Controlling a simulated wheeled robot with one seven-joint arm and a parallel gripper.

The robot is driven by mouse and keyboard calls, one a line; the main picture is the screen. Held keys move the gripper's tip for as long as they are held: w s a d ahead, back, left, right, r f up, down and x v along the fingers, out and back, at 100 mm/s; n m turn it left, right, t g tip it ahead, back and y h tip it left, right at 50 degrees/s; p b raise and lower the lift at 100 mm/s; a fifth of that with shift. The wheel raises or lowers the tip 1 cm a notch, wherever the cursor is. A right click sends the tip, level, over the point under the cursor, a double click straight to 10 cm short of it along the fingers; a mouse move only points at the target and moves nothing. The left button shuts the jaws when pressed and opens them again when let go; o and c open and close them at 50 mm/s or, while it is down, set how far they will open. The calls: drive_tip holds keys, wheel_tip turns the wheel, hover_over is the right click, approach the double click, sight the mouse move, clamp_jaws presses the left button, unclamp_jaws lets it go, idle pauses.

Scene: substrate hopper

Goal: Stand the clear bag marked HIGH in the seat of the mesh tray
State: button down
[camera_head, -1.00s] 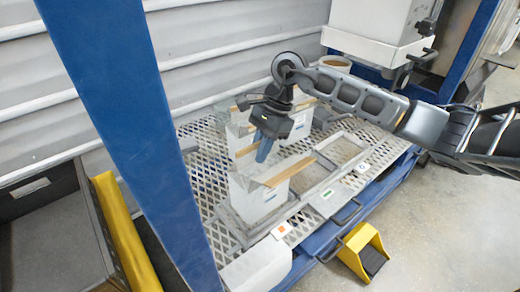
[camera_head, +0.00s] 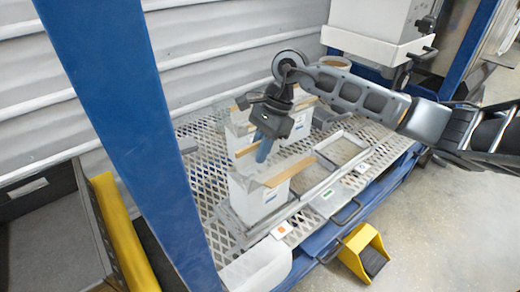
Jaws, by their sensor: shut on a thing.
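The mesh tray (camera_head: 207,196) lies in the blue frame. A clear bag with white contents and a tan top strip (camera_head: 263,196) stands upright at the tray's front left. More such bags (camera_head: 243,126) stand behind it; I cannot read the marks on any of them. An empty rectangular seat frame (camera_head: 345,150) shows to the right on the mesh. My gripper (camera_head: 263,150) points down at the top of the bags, its blue finger by the front bag's top edge. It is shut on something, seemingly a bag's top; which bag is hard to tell.
A blue post (camera_head: 125,120) stands at the left, in front of the tray. A white hopper (camera_head: 375,45) hangs at the back right. A yellow pedal (camera_head: 363,252) sits on the floor in front. A grey bin with a yellow edge (camera_head: 122,235) is at lower left.

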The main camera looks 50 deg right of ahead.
drive_tip(key=shift+f+b, duration=0.5)
drive_tip(key=shift+b, duration=0.1)
drive_tip(key=c, duration=1.1)
unclamp_jaws()
drive_tip(key=shift+p+v, duration=0.4)
drive_tip(key=shift+v, duration=3.5)
drive_tip(key=shift+s, duration=0.15)
